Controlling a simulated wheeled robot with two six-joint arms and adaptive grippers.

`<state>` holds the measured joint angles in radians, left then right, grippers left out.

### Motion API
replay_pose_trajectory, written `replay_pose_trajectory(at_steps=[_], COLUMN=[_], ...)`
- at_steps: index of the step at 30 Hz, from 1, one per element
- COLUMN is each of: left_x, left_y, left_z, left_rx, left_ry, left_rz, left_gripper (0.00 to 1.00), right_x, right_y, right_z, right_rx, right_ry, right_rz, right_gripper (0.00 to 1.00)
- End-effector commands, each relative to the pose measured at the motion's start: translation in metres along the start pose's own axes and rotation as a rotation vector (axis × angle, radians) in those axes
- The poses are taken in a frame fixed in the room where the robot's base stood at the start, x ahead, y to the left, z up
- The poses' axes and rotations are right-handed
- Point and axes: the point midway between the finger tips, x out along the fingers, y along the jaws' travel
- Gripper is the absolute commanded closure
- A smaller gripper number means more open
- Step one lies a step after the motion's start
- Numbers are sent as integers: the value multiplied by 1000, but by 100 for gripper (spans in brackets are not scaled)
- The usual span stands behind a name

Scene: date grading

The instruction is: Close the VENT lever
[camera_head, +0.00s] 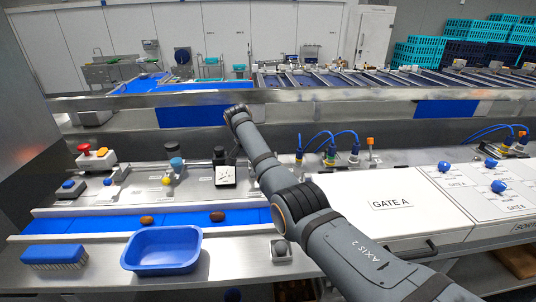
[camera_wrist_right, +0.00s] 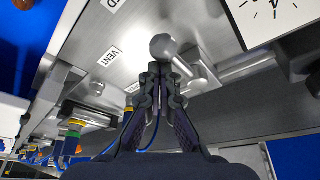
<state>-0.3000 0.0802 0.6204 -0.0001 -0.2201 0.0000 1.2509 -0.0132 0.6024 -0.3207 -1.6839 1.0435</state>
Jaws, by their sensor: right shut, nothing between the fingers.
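In the right wrist view, a lever with a round grey knob (camera_wrist_right: 162,47) stands on a metal panel, with its short rod running to a metal block. A white VENT label (camera_wrist_right: 107,57) is on the panel left of the knob. My right gripper (camera_wrist_right: 159,72) is shut and empty, its fingertips right by the knob; I cannot tell whether they touch it. In the head view my right arm reaches across the bench, and this lever cannot be made out there. My left gripper is not in view.
A white dial (camera_head: 226,176) stands close to my right arm; it also shows in the wrist view (camera_wrist_right: 272,14). A blue belt (camera_head: 95,223) carries two dates. A blue tray (camera_head: 163,262) and a blue brush (camera_head: 55,257) sit in front. The GATE A panel (camera_head: 420,205) is at right.

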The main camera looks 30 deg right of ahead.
Motion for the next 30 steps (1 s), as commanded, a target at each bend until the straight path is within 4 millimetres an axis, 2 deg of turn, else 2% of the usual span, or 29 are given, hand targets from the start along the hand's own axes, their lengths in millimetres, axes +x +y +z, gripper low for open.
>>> replay_pose_trajectory(at_steps=[5,9,12,15,20,24,30], left_x=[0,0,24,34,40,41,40], left_y=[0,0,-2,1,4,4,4], left_z=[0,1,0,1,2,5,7], left_rx=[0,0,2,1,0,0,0], left_ry=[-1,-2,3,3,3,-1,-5], left_rz=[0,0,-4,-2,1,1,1], left_gripper=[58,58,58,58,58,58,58], right_x=[2,5,-20,-46,-80,-92,-95], right_y=[6,21,15,14,12,11,11], right_z=[-12,-40,-34,-35,-36,-36,-36], right_rx=[1,1,-4,-4,-4,-4,-3], right_ry=[1,2,2,2,1,0,0], right_rz=[0,-1,-10,-6,-4,-2,-1], right_gripper=[100,100,100,100,100,100,100])
